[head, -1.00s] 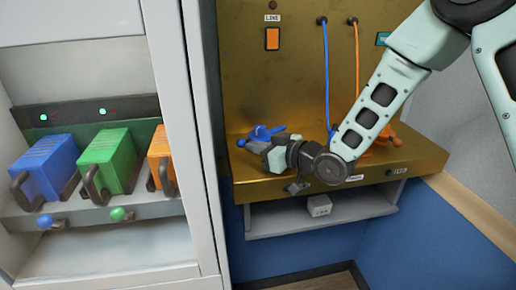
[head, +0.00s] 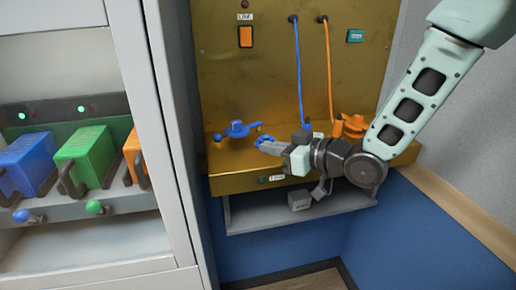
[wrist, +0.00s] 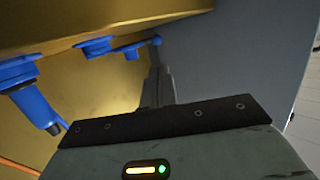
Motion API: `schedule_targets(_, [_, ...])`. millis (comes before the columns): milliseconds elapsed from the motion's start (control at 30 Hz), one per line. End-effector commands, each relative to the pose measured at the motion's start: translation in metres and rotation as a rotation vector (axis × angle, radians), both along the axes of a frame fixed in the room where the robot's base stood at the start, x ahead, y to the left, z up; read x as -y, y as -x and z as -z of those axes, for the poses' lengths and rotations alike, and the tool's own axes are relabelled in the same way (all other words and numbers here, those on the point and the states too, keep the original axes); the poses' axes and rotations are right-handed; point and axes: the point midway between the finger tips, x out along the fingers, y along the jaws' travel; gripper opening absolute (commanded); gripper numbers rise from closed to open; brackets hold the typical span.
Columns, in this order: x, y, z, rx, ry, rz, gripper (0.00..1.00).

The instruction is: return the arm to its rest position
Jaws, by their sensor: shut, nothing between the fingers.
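My gripper (head: 268,146) is in front of the brass shelf in the head view, pointing left, with my arm coming in from the upper right. Its fingers (wrist: 158,85) are together in the wrist view, with nothing between them. In the head view a blue object with a handle (head: 237,129) lies on the shelf to the left of the fingertips. A blue fitting also shows at the left of the wrist view (wrist: 30,95). The fingertips overlap a small blue part in the head view; I cannot tell whether they touch it.
A brass panel (head: 270,80) carries an orange switch (head: 245,37) and hanging blue (head: 299,75) and orange (head: 329,75) cables. An orange fitting (head: 350,125) sits behind my wrist. A grey shelf (head: 250,217) holds a small box (head: 299,200). A cabinet with blue and green blocks (head: 85,155) stands left.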

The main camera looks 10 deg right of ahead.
Motion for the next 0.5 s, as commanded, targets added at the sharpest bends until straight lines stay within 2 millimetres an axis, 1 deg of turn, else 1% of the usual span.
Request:
schedule_targets(33, [0.004,0.004,0.0,-0.001,0.001,0.001,0.0])
schedule_targets(133, [0.007,0.007,-0.002,-0.001,0.001,0.001,0.0])
schedule_targets(233, [0.003,0.012,0.002,-0.031,0.046,0.006,0.0])
schedule_targets(333, [-0.004,0.022,0.011,-0.104,0.147,0.026,0.0])
schedule_targets(467, [-0.009,0.047,0.026,-0.249,0.318,0.068,0.0])
schedule_targets(500, [-0.009,0.058,0.03,-0.3,0.369,0.08,0.0])
